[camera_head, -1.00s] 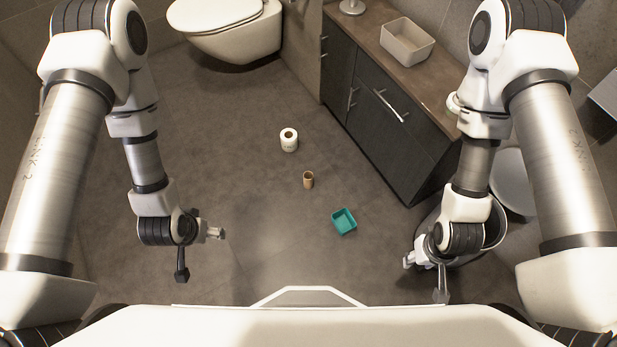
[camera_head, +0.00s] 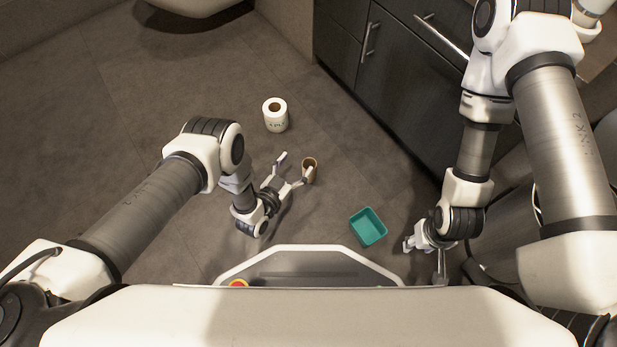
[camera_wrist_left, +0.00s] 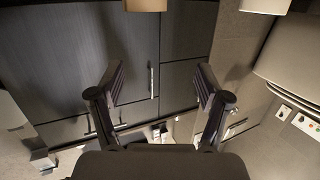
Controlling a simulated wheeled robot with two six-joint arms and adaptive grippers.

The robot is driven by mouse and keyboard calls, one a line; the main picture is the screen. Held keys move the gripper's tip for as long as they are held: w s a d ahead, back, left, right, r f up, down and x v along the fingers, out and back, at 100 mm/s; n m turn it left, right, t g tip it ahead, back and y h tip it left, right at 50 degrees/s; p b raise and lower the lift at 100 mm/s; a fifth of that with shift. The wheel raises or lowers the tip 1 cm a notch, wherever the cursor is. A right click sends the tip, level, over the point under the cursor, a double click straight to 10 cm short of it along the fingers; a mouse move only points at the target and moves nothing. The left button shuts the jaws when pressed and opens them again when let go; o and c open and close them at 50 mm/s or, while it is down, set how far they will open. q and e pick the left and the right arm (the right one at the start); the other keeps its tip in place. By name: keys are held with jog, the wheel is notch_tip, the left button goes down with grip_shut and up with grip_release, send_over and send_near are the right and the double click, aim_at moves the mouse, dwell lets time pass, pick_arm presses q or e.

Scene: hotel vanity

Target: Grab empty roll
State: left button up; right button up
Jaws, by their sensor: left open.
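The empty roll (camera_head: 309,166), a small brown cardboard tube, stands upright on the floor. My left gripper (camera_head: 294,168) is open beside it, with one finger close to or overlapping the roll in the head view; I cannot tell if they touch. In the left wrist view, a brown piece of the roll (camera_wrist_left: 146,5) shows at the top edge, beyond the two spread fingers of the left gripper (camera_wrist_left: 161,76) and between their lines. My right gripper (camera_head: 424,260) is open and empty at the right, away from the roll.
A white paper roll (camera_head: 275,117) stands behind the empty roll. A teal square tray (camera_head: 368,228) lies on the floor to the right. A dark cabinet (camera_head: 400,85) borders the back right. A round bin (camera_head: 500,245) is partly hidden behind my right arm. The floor at left is clear.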

pick_arm(q)
jog(key=b, duration=0.1)
send_near(313, 160)
jog(key=b+x, duration=0.4)
jog(key=x, duration=0.3)
jog(key=shift+w+d+f+b, duration=0.15)
jog(key=shift+w+f+b, duration=0.1)
jog(key=shift+b, duration=0.1)
jog(key=shift+w+r, duration=0.1)
jog(key=shift+r, duration=0.15)
jog(key=c, duration=0.8)
pick_arm(e)
notch_tip(313, 160, down, 7)
jog(key=shift+f, duration=0.2)
